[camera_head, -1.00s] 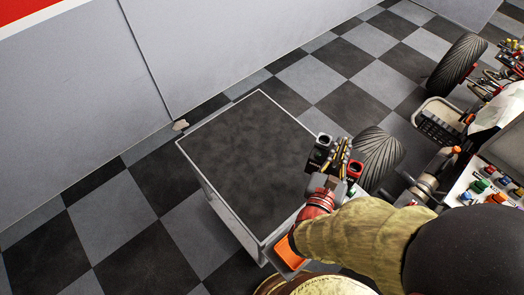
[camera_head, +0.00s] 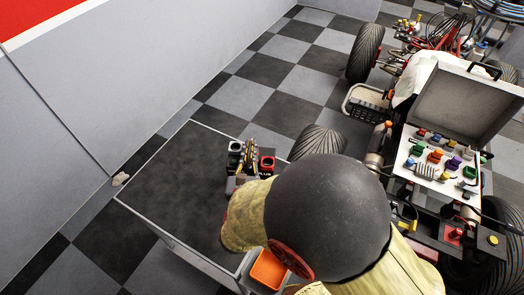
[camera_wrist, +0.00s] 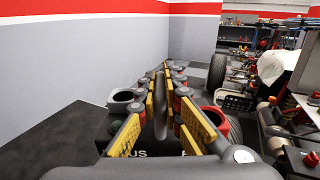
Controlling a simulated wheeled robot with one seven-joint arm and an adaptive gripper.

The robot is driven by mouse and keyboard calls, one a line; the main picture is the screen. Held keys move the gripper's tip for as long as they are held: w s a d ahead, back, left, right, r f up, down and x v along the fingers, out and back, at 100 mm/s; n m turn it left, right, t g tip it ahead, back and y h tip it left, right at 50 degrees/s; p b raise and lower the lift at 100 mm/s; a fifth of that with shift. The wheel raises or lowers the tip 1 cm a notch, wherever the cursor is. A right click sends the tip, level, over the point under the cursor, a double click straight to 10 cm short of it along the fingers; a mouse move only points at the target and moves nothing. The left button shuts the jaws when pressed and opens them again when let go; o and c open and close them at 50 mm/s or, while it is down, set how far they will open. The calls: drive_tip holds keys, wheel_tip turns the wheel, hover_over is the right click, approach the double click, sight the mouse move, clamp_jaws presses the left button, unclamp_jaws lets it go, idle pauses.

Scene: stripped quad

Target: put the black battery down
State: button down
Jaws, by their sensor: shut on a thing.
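My gripper (camera_head: 250,150) is shut on the upright middle part of the black battery (camera_head: 238,180). The battery has a black round terminal (camera_head: 235,148) on the left and a red one (camera_head: 266,163) on the right. In the wrist view the yellow-padded fingers (camera_wrist: 161,100) close on a thin dark piece between the black terminal (camera_wrist: 124,98) and the red one (camera_wrist: 216,121). In the head view the battery appears over the right part of the dark-topped cart (camera_head: 165,190). My arm hides its lower side, so I cannot tell whether it touches the top.
The visible cart top is bare to the left. An orange bin (camera_head: 268,268) sits at its near right side. A grey wall (camera_head: 110,80) stands behind. A wheel (camera_head: 318,142) and an open case with coloured knobs (camera_head: 440,165) are at the right.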

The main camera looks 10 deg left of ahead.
drive_tip(key=shift+w+a+f+b, duration=0.4)
drive_tip(key=shift+a+f, duration=0.35)
drive_tip(key=shift+f, duration=0.15)
drive_tip(key=shift+w+a+f+b, duration=0.35)
drive_tip(key=shift+a+f, duration=0.35)
drive_tip(key=shift+f, duration=0.15)
drive_tip(key=shift+a+f+b, duration=0.1)
drive_tip(key=shift+f+b, duration=0.8)
drive_tip(key=shift+f, duration=0.7)
drive_tip(key=c, duration=2.1)
unclamp_jaws()
drive_tip(key=shift+f, duration=0.2)
drive_tip(key=shift+o, duration=0.7)
drive_tip(key=shift+r, duration=0.15)
drive_tip(key=shift+s, duration=0.3)
drive_tip(key=s+p, duration=0.3)
drive_tip(key=s, duration=0.8)
drive_tip(key=shift+s+d, duration=0.2)
drive_tip(key=shift+s, duration=0.05)
